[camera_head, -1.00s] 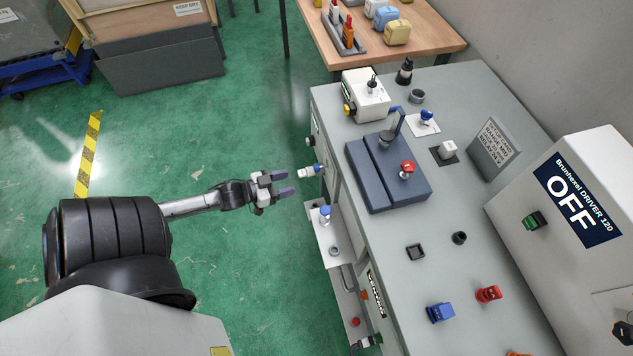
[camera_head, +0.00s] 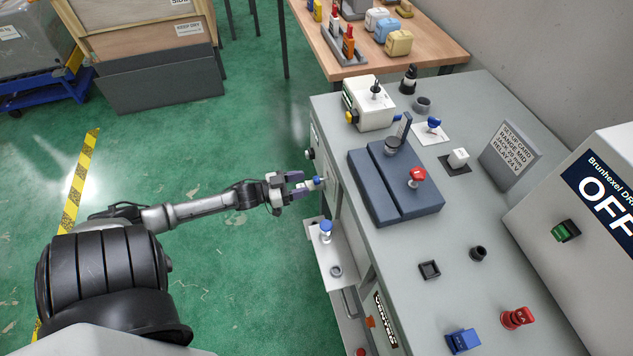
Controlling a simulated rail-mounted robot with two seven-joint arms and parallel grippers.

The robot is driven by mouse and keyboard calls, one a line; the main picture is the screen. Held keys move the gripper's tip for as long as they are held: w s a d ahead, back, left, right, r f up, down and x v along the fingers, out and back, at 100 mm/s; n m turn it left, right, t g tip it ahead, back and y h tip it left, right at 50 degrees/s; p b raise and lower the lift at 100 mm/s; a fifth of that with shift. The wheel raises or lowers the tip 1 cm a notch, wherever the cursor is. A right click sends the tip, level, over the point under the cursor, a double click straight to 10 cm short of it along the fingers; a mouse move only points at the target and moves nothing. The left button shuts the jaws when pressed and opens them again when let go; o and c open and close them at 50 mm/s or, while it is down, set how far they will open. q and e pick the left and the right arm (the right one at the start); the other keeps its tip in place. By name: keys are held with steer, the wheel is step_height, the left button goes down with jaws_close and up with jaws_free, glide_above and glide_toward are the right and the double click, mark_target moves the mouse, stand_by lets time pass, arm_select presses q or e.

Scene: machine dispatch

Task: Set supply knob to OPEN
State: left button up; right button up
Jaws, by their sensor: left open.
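A small white and blue knob (camera_head: 317,183) sticks out from the bench's left side. I cannot read any label or OPEN mark by it, so I cannot tell for sure that it is the supply knob. My left gripper (camera_head: 302,185) points right at it, its purple-grey fingers open and at the knob, apparently on either side of it. Whether they touch it I cannot tell. Another blue-topped knob (camera_head: 325,228) stands on a white plate lower on the bench's side. My right gripper is not in view.
The grey bench top (camera_head: 400,250) carries a dark blue box (camera_head: 393,185) with a red knob, a white unit (camera_head: 370,105), a setup card (camera_head: 512,147) and several small parts. A machine with an OFF display (camera_head: 600,205) stands right.

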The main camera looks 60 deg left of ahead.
mark_target(314, 181)
arm_select(q)
steer(key=shift+b+x, duration=0.5)
steer(key=shift+x, duration=2.15)
steer(key=c, duration=0.9)
